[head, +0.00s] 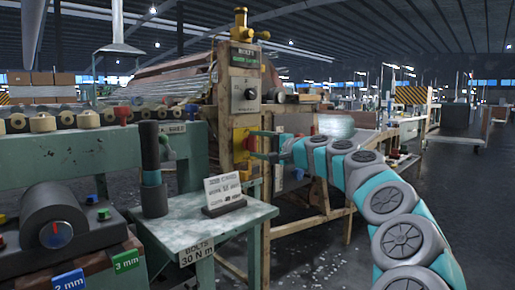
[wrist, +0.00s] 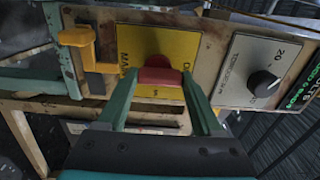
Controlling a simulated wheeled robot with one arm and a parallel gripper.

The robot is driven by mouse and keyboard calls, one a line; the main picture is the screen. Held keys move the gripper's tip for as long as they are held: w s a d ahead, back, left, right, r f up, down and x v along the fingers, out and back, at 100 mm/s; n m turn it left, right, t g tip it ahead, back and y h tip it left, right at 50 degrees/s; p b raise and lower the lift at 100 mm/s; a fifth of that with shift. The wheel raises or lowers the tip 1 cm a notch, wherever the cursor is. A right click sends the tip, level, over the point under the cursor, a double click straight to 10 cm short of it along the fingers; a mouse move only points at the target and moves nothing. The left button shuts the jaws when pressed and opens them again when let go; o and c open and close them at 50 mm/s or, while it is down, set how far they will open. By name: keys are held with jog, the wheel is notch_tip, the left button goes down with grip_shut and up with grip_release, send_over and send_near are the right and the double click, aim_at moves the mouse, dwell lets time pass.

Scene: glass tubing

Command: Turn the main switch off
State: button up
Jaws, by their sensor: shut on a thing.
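The main switch is a red handle (wrist: 160,77) on a yellow plate (wrist: 163,48) with partly hidden lettering, set in the front of a tan panel. The handle lies crosswise in the wrist view. My gripper (wrist: 160,73) has its two green fingers on either side of the handle and is shut on it. In the head view my gripper (head: 266,155) reaches the side of the tan machine post (head: 243,105) from the right. The red handle (head: 251,143) shows small there. The fingertips cover part of the plate and its lettering.
A dial (wrist: 263,83) on a light plate sits right of the switch in the wrist view, and a yellow bracket (wrist: 85,45) sits left. In the head view a green table (head: 185,235) with a sign and dark cylinder stands at the post's front left.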

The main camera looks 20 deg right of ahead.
jog(key=shift+a+f, duration=0.1)
jog(key=o, duration=1.4)
jog(key=shift+c, duration=0.2)
jog(key=v, duration=0.8)
jog(key=shift+p, duration=0.4)
